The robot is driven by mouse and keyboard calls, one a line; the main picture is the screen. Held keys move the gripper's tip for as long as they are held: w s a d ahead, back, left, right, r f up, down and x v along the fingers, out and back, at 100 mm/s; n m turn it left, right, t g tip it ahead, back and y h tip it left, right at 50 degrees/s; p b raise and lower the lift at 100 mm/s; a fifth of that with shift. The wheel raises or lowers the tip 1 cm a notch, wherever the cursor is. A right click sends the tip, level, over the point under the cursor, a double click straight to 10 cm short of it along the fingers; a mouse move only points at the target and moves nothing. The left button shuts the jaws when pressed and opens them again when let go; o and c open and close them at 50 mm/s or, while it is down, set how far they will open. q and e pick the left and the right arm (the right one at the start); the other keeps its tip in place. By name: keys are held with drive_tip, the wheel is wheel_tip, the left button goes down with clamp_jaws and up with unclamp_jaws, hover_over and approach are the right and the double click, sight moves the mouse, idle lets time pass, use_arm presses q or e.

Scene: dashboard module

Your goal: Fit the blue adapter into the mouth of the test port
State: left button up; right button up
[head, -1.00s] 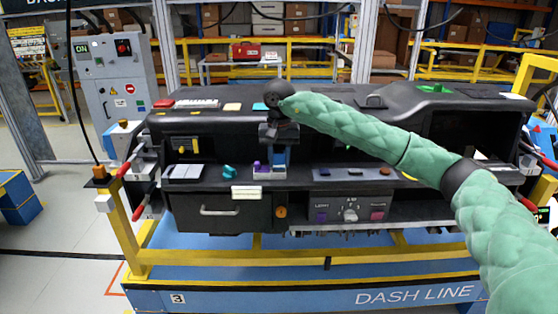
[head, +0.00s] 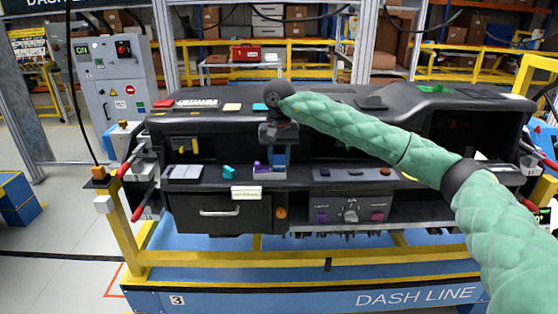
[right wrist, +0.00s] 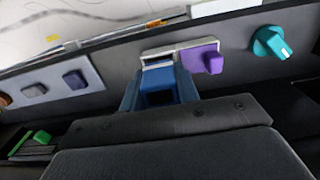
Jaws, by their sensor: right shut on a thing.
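My right gripper (head: 279,153) points down over the dashboard shelf, at a small pale holder (head: 270,175). It is shut on the blue adapter (right wrist: 158,77), whose blue body shows between the fingers in the right wrist view, at a dark opening in the holder (right wrist: 190,47). I cannot tell how deep the adapter sits in that opening. A purple block (right wrist: 205,58) is beside it in the same holder; it also shows in the head view (head: 257,167). I cannot tell for sure which part is the test port. My left gripper is out of view.
A teal knob (head: 229,171) stands on the shelf left of the holder. A panel with several small parts (head: 350,174) lies to the right. A drawer with a handle (head: 220,212) and an orange round part (head: 281,212) are below. The dashboard top overhangs behind.

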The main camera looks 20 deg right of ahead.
sight(280, 153)
drive_tip(key=shift+f+b, duration=0.4)
drive_tip(key=shift+f, duration=0.15)
drive_tip(key=o, duration=1)
drive_tip(key=shift+o, duration=0.7)
drive_tip(key=shift+s+d, duration=0.1)
drive_tip(key=shift+d, duration=0.1)
drive_tip(key=shift+a, duration=0.2)
wheel_tip(280, 153, up, 6)
drive_tip(key=shift+a+r+b, duration=0.1)
drive_tip(key=shift+r+b, duration=0.15)
drive_tip(key=shift+b, duration=0.5)
drive_tip(key=shift+d+r, duration=0.35)
drive_tip(key=shift+r, duration=0.4)
